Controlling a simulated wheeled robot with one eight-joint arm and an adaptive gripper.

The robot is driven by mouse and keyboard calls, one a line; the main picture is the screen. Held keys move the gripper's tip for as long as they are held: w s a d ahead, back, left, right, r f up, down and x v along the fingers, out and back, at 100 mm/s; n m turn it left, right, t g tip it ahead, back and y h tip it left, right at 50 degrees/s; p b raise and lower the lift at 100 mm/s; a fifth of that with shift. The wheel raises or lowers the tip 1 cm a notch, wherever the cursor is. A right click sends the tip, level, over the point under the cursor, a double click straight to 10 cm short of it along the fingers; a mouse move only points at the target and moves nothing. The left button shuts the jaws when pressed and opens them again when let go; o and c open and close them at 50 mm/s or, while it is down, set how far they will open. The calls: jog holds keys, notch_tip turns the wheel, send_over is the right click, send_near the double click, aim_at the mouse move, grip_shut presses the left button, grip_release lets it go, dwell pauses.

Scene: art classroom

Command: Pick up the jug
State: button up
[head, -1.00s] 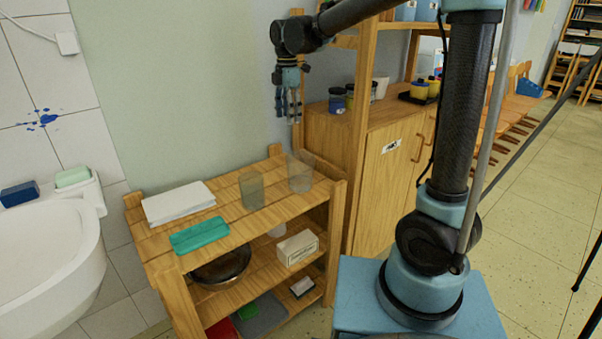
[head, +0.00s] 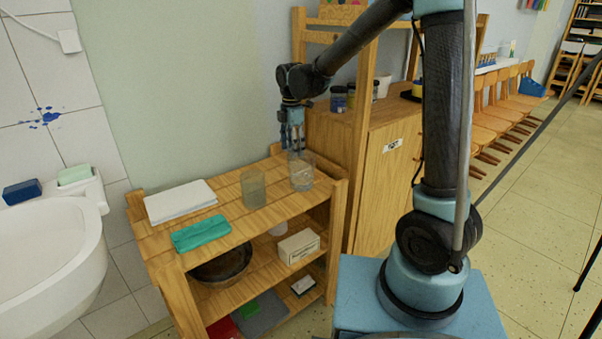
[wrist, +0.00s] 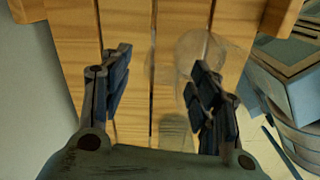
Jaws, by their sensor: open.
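A clear, see-through vessel, which looks like the jug (head: 301,175), stands upright at the right end of the wooden shelf unit's top. My gripper (head: 291,143) is open and empty, pointing down just above and behind its rim in the head view. I cannot tell whether they touch. In the wrist view the clear vessel (wrist: 190,45) shows faintly beyond my right finger, not centred between the fingers (wrist: 160,92). A greenish-grey see-through tumbler (head: 253,189) stands left of the jug; it also shows in the wrist view (wrist: 174,132).
A tall wooden cabinet (head: 375,160) stands close on the right. A sink (head: 45,250) is at left. The wall is right behind the shelf.

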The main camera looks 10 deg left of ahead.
jog(key=shift+f, duration=1.8)
jog(key=shift+c, duration=0.6)
grip_shut()
jog(key=shift+r, duration=0.15)
